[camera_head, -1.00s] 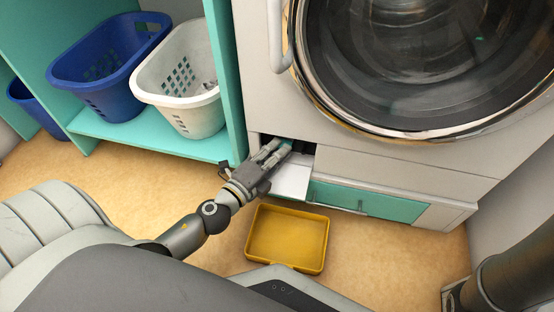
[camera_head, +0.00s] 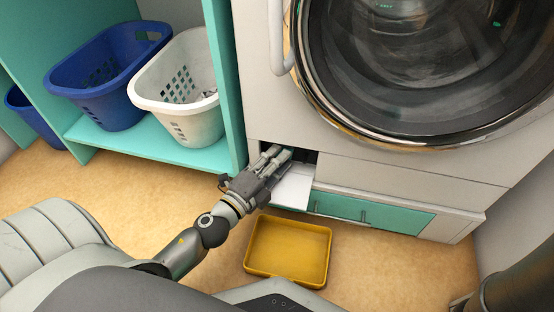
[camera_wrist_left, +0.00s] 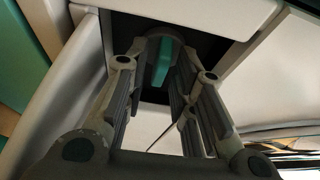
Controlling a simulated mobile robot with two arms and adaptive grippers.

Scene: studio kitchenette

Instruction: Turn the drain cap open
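The drain cap (camera_wrist_left: 160,66) has a teal grip bar on a dark round body, inside the dark opening low on the washing machine's front. In the left wrist view its bar runs roughly upright, ahead of and between the fingers. My left gripper (camera_head: 279,151) reaches into the opening. In the left wrist view its fingers (camera_wrist_left: 161,52) stand apart on either side of the cap, and I see a gap beside the bar. In the head view the fingers and opening hide the cap. My right gripper is not in view.
A white flap (camera_head: 293,188) hangs open below the opening. A yellow tray (camera_head: 250,264) lies on the floor under it. The washer door (camera_head: 315,98) is above. A teal shelf (camera_head: 150,147) holds a white basket (camera_head: 187,112) and a blue basket (camera_head: 110,75) at left.

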